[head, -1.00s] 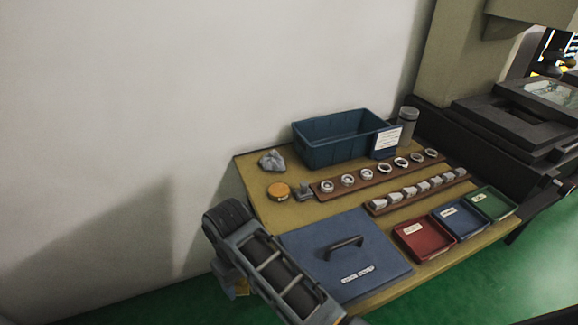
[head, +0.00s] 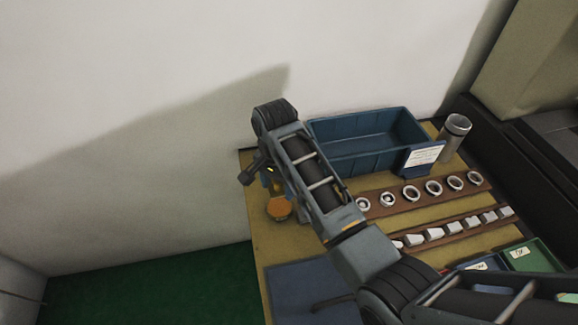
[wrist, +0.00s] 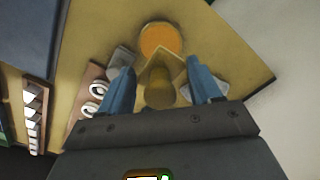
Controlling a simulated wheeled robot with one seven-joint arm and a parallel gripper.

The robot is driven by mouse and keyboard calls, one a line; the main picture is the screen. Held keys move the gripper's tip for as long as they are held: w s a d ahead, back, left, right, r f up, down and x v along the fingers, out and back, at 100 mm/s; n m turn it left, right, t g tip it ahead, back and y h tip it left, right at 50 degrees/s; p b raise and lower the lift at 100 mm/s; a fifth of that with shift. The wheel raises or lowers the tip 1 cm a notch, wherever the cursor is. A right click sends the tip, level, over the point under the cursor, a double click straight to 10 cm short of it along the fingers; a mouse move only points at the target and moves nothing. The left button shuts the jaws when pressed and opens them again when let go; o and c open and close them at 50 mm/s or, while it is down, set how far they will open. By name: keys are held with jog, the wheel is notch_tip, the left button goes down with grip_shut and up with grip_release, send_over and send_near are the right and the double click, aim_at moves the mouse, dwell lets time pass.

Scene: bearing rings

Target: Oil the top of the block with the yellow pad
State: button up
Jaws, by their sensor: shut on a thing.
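My gripper (wrist: 162,88) is shut on the yellow pad (wrist: 160,74), which sits between its two blue fingers in the wrist view. In the head view my gripper (head: 272,182) hangs over the back left of the bench, largely hidden by my wrist. A round orange disc (wrist: 160,38) lies on the bench just beyond the pad; it also shows in the head view (head: 279,209), below my gripper. A small grey block (wrist: 121,60) stands left of the disc in the wrist view, partly behind the left finger. I cannot tell whether the pad touches anything.
A brown rack of rings (head: 430,198) and a row of pale blocks (head: 453,228) lie to the right.

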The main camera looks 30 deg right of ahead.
jog(key=shift+d+f, duration=0.1)
jog(key=shift+f, duration=0.05)
send_over(279, 207)
notch_tip(279, 207, down, 4)
jog(key=shift+d+f+b, duration=0.15)
jog(key=shift+b, duration=0.15)
jog(key=shift+f+b, duration=0.65)
jog(key=shift+b, duration=0.05)
jog(key=shift+f, duration=0.55)
dwell(2.1)
notch_tip(279, 207, up, 2)
jog(key=shift+r+p, duration=0.25)
jog(key=shift+p, duration=0.85)
jog(key=shift+r, duration=2.3)
